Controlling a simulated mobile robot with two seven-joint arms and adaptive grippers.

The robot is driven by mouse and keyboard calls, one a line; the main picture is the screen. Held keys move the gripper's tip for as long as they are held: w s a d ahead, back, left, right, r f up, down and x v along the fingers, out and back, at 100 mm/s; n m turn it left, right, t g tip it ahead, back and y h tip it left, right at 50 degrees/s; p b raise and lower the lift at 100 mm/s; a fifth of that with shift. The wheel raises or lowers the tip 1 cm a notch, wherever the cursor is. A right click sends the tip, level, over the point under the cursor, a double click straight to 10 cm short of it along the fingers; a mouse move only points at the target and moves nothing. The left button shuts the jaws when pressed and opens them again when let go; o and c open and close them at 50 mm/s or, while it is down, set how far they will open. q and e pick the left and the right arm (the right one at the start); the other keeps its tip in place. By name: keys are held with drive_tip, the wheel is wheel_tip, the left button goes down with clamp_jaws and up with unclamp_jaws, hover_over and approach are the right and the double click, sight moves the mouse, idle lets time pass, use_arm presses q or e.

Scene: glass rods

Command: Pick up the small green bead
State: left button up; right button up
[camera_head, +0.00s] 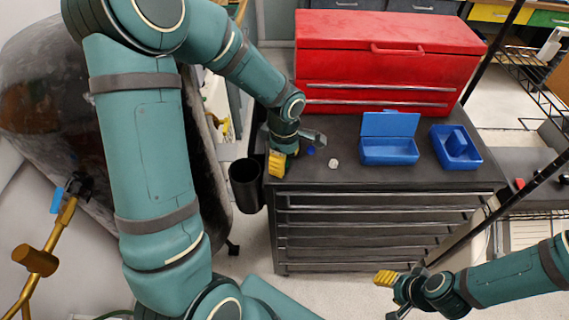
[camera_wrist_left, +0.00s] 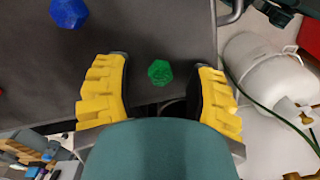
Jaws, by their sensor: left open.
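The small green bead (camera_wrist_left: 160,72) is a faceted piece on the dark cabinet top, close to its edge, in the left wrist view. My left gripper (camera_wrist_left: 161,85) is open, with one yellow finger on each side of the bead and visible gaps to both. In the head view my left gripper (camera_head: 277,163) is over the front left corner of the cabinet top, and the green bead is hidden there. My right gripper (camera_head: 388,279) hangs in front of the cabinet at lower right, away from the beads; its opening is unclear.
A blue bead (camera_head: 311,150) and a white bead (camera_head: 334,163) lie right of the left gripper. An open blue box (camera_head: 388,155) and a blue tray (camera_head: 470,160) stand farther right. A red toolbox (camera_head: 385,60) fills the back. A black bin (camera_head: 245,185) is at the left.

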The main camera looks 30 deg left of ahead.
use_arm(q)
drive_tip(key=shift+f, duration=0.15)
drive_tip(key=c, duration=0.9)
